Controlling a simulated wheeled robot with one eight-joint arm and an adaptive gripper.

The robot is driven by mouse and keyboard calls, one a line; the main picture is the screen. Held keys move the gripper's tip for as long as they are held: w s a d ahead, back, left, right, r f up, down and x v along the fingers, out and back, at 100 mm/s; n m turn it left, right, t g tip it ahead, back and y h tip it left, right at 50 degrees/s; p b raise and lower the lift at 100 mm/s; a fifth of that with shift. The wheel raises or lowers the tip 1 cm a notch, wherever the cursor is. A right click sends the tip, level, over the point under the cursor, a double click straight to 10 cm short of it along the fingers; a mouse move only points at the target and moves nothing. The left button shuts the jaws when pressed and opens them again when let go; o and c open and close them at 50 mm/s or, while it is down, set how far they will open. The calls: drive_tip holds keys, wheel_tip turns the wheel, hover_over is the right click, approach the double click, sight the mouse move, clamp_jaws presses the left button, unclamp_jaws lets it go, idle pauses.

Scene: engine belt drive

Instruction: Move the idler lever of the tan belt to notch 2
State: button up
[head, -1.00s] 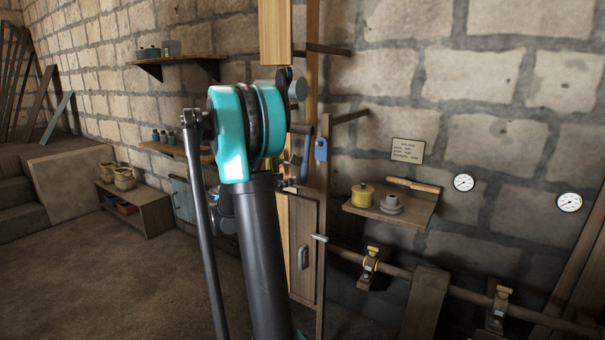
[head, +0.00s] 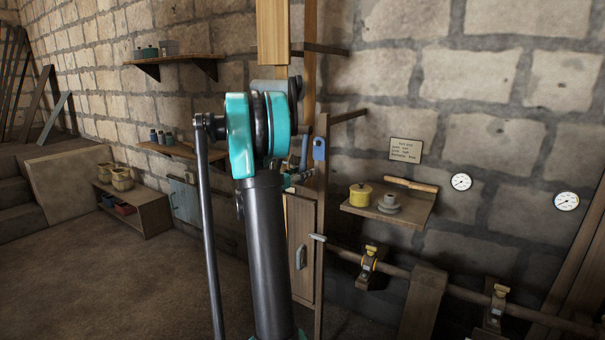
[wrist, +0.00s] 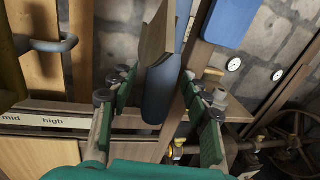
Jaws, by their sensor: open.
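My gripper (wrist: 157,84) is open in the wrist view, with a green finger on each side. A blue-grey rounded handle (wrist: 162,95) shows between the fingers, with a visible gap on each side; it looks like a lever grip, but I cannot tell whether it is the tan belt's idler lever. A label strip (wrist: 50,120) reading "mid" and "high" lies to the left. In the head view a wide tan vertical band (head: 272,35) rises behind my arm and may be the tan belt. No notch is clearly visible.
A blue-grey bent bar (wrist: 45,45) is left of the fingers. A blue tag (head: 319,149) hangs on the post at right, close by in the wrist view. A wall shelf (head: 395,211) holds a yellow pot (head: 360,195). The floor (head: 110,285) at left is open.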

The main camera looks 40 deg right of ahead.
sight(301, 171)
clamp_jaws()
drive_tip(key=shift+s+a+r+y, duration=0.2)
drive_tip(key=shift+a+y, duration=0.15)
drive_tip(key=shift+a, duration=0.15)
drive_tip(key=shift+s+a+r+y, duration=0.15)
drive_tip(key=shift+s+a+y, duration=0.05)
drive_tip(key=shift+a+y, duration=0.25)
drive_tip(key=shift+s+a+r+y, duration=0.2)
drive_tip(key=shift+a+y, duration=0.1)
drive_tip(key=shift+a, duration=0.2)
unclamp_jaws()
drive_tip(key=shift+a, duration=0.15)
